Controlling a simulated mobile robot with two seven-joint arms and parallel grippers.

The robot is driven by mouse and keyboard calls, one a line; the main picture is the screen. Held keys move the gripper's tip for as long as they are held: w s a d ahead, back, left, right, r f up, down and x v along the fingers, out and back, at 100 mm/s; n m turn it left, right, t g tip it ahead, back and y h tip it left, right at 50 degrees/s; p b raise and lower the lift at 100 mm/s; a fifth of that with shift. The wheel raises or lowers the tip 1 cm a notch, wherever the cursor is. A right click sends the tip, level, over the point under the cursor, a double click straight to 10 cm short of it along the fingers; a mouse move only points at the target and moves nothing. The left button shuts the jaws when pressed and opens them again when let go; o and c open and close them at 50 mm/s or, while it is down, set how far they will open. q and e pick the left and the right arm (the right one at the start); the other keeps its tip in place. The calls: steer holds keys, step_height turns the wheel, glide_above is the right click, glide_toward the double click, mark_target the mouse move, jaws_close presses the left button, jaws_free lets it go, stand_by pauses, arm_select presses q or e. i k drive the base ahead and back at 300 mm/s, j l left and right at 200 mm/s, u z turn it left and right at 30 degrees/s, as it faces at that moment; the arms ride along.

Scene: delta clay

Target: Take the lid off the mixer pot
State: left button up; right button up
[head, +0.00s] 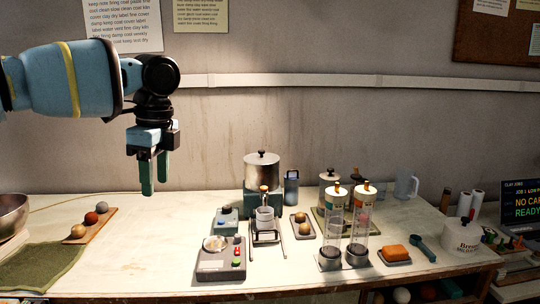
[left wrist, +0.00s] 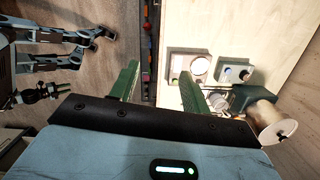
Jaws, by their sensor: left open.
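The mixer pot (head: 262,176) is a shiny metal pot standing upright on a blue-green base (head: 263,204) towards the back of the table. Its lid (head: 262,157), with a dark knob, sits on top. In the left wrist view the lid (left wrist: 278,131) shows at the lower right. My left gripper (head: 154,191), with green fingers, is open and empty. It hangs pointing down, left of the pot and apart from it. It also shows in the left wrist view (left wrist: 158,85).
A grey device with a round dish (head: 221,262) stands at the table's front. Two clear cylinders (head: 359,235) stand right of the pot. A board with balls (head: 90,226) and a green cloth (head: 40,267) lie at left. The table (head: 150,245) is clear at left centre.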

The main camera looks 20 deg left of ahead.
mark_target(261, 158)
steer(key=i, duration=1.6)
